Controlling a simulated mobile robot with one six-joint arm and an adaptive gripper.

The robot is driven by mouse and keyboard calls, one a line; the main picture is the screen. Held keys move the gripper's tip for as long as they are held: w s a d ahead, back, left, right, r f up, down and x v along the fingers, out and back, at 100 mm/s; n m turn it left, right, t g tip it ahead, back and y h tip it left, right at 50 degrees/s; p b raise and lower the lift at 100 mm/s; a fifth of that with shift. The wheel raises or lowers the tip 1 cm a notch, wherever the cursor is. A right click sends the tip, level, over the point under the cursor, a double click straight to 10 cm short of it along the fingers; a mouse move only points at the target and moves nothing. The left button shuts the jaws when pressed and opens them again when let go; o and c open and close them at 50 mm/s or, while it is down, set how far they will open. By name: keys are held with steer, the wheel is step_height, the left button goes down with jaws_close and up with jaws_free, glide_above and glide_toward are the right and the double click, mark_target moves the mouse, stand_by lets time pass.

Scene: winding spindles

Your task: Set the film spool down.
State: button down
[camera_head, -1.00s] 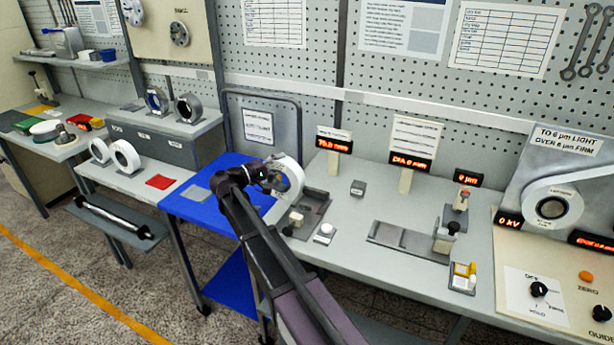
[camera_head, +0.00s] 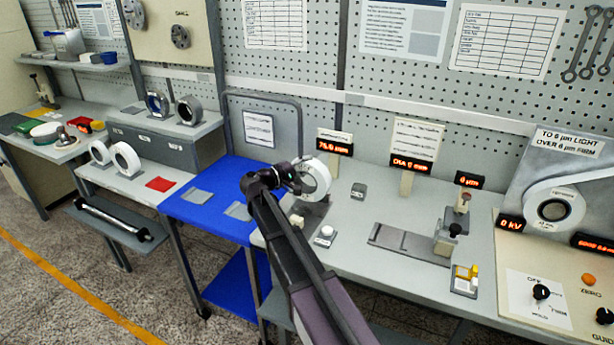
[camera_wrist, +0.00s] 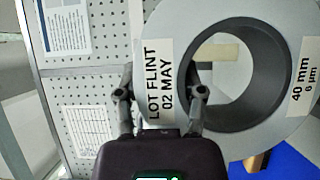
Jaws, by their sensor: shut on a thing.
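The film spool (camera_head: 318,181) is a pale ring with a wide dark core, held on edge at the left end of the grey bench. In the wrist view the spool (camera_wrist: 225,18) fills the right side, with labels "LOT FLINT 02 MAY" and "40 mm 6 µm". My gripper (camera_head: 297,180) is shut on the spool's rim. In the wrist view the fingers of my gripper (camera_wrist: 162,98) lie either side of the "LOT FLINT" label. The spool overlaps a dark fixture (camera_head: 312,214) in the head view. I cannot tell whether they touch.
A blue table (camera_head: 212,212) with grey pads (camera_head: 197,196) stands left of the grey bench (camera_head: 365,215). Small displays (camera_head: 334,148) stand behind the spool. A flat grey fixture (camera_head: 405,242) lies to the right. Two white spools (camera_head: 126,158) stand on the left bench.

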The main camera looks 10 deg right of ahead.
mark_target(310, 189)
steer(key=shift+d, duration=0.3)
steer(key=shift+d+f+b, duration=0.35)
steer(key=shift+f+b, duration=0.25)
steer(key=shift+b, duration=0.05)
steer(key=shift+f+b, duration=1.2)
steer(key=shift+f, duration=0.15)
steer(key=shift+c, duration=1)
jaws_free()
steer(key=shift+r, duration=0.2)
steer(key=v, duration=1.2)
